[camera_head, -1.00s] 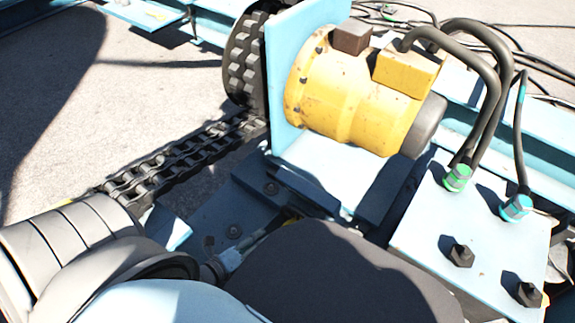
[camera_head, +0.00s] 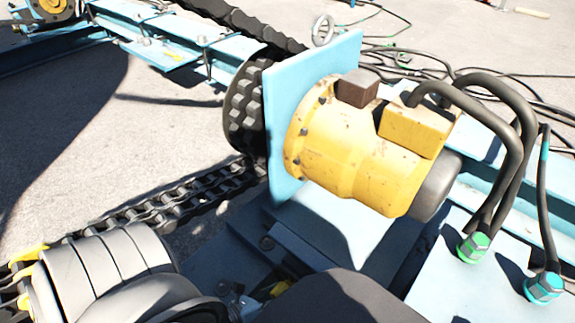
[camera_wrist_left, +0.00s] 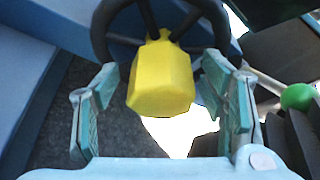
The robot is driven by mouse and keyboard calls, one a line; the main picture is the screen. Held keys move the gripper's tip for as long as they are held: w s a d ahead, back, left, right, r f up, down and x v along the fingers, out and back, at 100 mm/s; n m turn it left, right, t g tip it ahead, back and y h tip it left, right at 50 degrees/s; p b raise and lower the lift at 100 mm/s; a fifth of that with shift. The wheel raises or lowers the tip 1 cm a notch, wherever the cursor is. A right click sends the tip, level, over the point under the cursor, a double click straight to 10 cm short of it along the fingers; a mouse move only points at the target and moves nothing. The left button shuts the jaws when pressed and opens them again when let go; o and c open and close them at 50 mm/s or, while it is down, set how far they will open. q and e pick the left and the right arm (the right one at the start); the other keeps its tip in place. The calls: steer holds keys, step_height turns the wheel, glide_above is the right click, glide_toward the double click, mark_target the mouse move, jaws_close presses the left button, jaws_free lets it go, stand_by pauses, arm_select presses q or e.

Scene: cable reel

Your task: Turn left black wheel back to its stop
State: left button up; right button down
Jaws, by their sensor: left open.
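In the left wrist view a black wheel (camera_wrist_left: 103,22) with dark spokes shows at the top, its upper part cut off by the frame. A yellow block (camera_wrist_left: 160,78) sits in front of its middle. My left gripper (camera_wrist_left: 162,84) is open, with one teal-padded finger on each side of the yellow block. Gaps show between the fingers and the block, and the wheel rim lies beyond the fingertips. In the head view I cannot make out this wheel or the left gripper; my own arm covers the lower left. My right gripper is not in view.
A yellow motor (camera_head: 350,150) on a blue plate (camera_head: 312,75) stands mid-scene, beside a black toothed sprocket (camera_head: 250,110) and a chain (camera_head: 190,200). Thick hoses (camera_head: 500,90) run to the right. A green knob (camera_wrist_left: 298,97) is right of the left gripper.

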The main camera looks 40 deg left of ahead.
mark_target(273, 297)
arm_select(q)
jaws_close()
steer(key=shift+a+f+n+t+h, duration=0.15)
steer(key=shift+n+t+h, duration=0.25)
steer(key=shift+n+h, duration=0.55)
steer(key=shift+n+t, duration=0.3)
steer(key=shift+n, duration=0.85)
jaws_free()
steer(key=v, duration=0.7)
steer(key=shift+s+a, duration=0.1)
steer(key=shift+s, duration=0.15)
